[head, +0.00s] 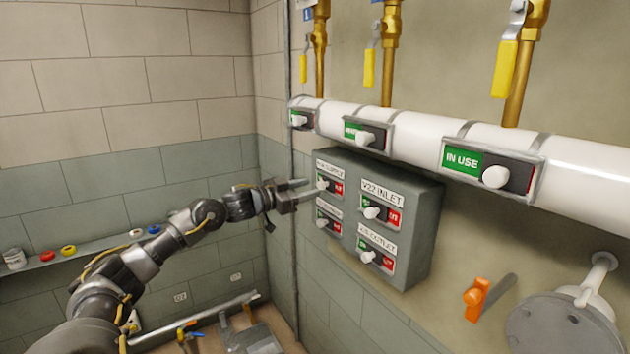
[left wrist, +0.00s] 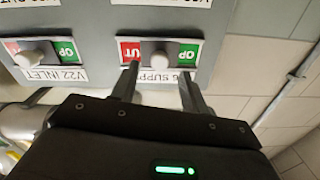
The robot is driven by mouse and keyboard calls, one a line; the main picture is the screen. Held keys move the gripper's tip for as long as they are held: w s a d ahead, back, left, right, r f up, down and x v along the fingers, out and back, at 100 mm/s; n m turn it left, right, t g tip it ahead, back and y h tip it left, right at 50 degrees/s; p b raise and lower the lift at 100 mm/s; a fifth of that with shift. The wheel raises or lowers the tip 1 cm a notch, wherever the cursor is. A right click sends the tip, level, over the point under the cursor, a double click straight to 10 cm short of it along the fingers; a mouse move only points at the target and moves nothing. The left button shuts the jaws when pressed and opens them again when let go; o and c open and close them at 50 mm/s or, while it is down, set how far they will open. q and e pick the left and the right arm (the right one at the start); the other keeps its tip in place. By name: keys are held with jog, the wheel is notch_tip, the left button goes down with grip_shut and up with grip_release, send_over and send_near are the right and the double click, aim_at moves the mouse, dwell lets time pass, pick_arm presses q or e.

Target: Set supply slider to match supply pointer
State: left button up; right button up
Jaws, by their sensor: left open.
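The supply slider is a white knob (left wrist: 160,60) on a small plate with red and green ends, above a partly hidden "SUPPLY" label in the upside-down left wrist view. The knob stands around mid-plate, with red and green both showing. In the head view the slider (head: 323,184) is at the top left of a grey panel (head: 424,235). My left gripper (head: 306,189) is open at it. In the left wrist view its fingertips (left wrist: 158,77) stand on either side of the knob; contact is unclear. I cannot tell which part is the supply pointer. My right gripper is not in view.
Other sliders share the panel, including V22 INLET (head: 372,212) and V22 OUTLET (head: 368,257). A white pipe (head: 420,130) with "IN USE" signs runs above. Yellow-handled valves (head: 504,68) hang over it. An orange handle (head: 475,300) is at lower right. A shelf (head: 90,243) runs along the left wall.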

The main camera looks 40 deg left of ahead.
aim_at(319, 186)
pick_arm(q)
jog(key=shift+p+x, duration=0.5)
jog(key=shift+x, duration=1.25)
jog(key=shift+s, duration=0.1)
jog(key=shift+c, duration=0.2)
grip_shut()
